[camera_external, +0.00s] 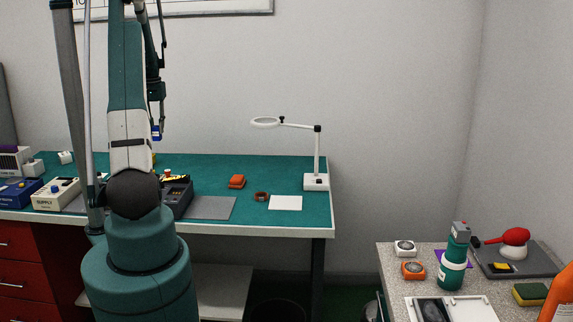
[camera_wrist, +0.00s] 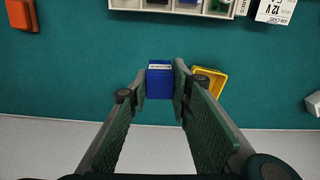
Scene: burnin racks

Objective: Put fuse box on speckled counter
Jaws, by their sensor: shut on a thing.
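My gripper (camera_external: 156,136) is raised above the green bench. It is shut on a small blue box (camera_wrist: 160,82) with a white label strip, held between its two fingertips in the wrist view. I cannot read the label clearly, so whether it is the fuse box is not certain. In the external view the blue box (camera_external: 156,131) shows in part, beside my arm. The speckled counter (camera_external: 432,251) stands at the lower right of the external view, well away from my gripper.
The counter holds a green bottle (camera_external: 453,262), a white tray (camera_external: 480,308), a red-topped tool (camera_external: 515,237) and a sponge (camera_external: 530,294). A yellow container (camera_wrist: 208,80) lies below my gripper.

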